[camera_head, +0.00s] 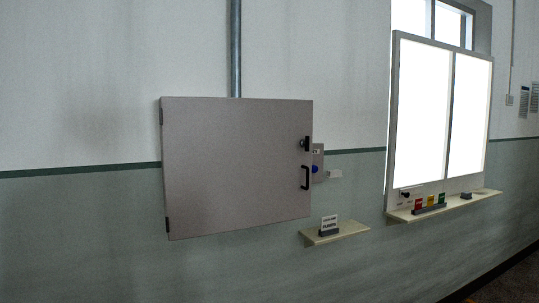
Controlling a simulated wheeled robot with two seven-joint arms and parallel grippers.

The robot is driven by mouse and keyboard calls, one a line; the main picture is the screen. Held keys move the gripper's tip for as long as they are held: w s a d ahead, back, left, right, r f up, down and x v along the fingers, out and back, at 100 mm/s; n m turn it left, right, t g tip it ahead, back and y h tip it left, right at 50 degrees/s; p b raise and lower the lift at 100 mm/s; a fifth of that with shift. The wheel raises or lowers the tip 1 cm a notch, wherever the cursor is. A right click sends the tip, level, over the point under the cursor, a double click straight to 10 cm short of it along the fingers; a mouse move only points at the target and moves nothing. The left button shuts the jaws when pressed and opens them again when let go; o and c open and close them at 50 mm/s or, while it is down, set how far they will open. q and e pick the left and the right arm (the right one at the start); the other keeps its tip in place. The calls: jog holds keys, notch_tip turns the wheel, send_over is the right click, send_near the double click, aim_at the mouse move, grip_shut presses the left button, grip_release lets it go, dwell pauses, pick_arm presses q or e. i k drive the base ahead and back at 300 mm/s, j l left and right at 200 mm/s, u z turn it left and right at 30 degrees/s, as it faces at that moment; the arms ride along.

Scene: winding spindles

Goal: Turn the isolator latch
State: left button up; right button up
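A closed grey wall cabinet (235,168) hangs in the middle of the head view, hinged on its left side. A dark pull handle (305,177) is below the latch. Which of these is the isolator latch I cannot tell for certain. Neither of my grippers is in view.
A small shelf (349,230) with a sign (329,222) juts from the wall below right of the cabinet. Farther right, a lit white panel (424,100) stands above a longer shelf (470,202) holding small coloured items. The wall left of the cabinet is clear.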

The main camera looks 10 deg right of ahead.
aim_at(307, 144)
jog(key=i+l+z, duration=0.2)
jog(key=i, duration=0.3)
jog(key=i+l+z, duration=0.1)
jog(key=i+z, duration=0.15)
jog(key=i, duration=0.25)
